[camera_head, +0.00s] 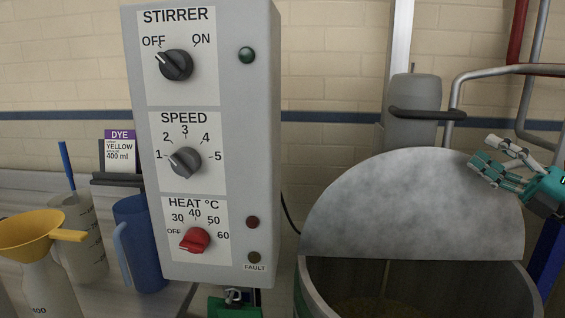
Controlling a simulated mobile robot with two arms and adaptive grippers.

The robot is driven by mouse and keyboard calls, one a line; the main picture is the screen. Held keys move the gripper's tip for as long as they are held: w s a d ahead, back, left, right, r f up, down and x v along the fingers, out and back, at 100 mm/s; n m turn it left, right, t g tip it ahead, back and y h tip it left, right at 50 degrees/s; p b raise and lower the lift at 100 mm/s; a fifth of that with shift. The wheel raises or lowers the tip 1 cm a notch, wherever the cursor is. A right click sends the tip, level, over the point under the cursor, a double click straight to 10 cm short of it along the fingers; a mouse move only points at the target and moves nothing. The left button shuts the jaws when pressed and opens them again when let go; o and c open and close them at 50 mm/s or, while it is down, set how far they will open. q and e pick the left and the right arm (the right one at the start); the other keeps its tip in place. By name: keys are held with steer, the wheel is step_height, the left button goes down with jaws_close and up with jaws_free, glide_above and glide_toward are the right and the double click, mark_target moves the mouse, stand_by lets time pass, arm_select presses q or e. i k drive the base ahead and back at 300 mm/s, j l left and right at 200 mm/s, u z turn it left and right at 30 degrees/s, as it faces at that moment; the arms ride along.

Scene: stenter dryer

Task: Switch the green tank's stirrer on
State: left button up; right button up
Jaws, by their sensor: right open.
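The grey control box (255,150) stands at centre left, facing me. Its stirrer knob (176,65) is dark, at the top, with its pointer toward OFF on the upper left; ON is marked at the upper right. A dark green lamp (247,55) beside it looks unlit. My right gripper (484,158) is open and empty over the lid's right edge, far right of the knob. My left gripper is not in view.
Below are the speed knob (185,161) near 1 and the red heat knob (195,240) near OFF. A blue jug (138,245), a yellow funnel (30,229) and a dye pack (120,156) stand left. A grey motor housing (412,100) rises behind the lid.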

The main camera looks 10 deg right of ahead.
mark_target(175, 65)
steer(key=k+l, duration=0.8)
steer(key=l, duration=0.1)
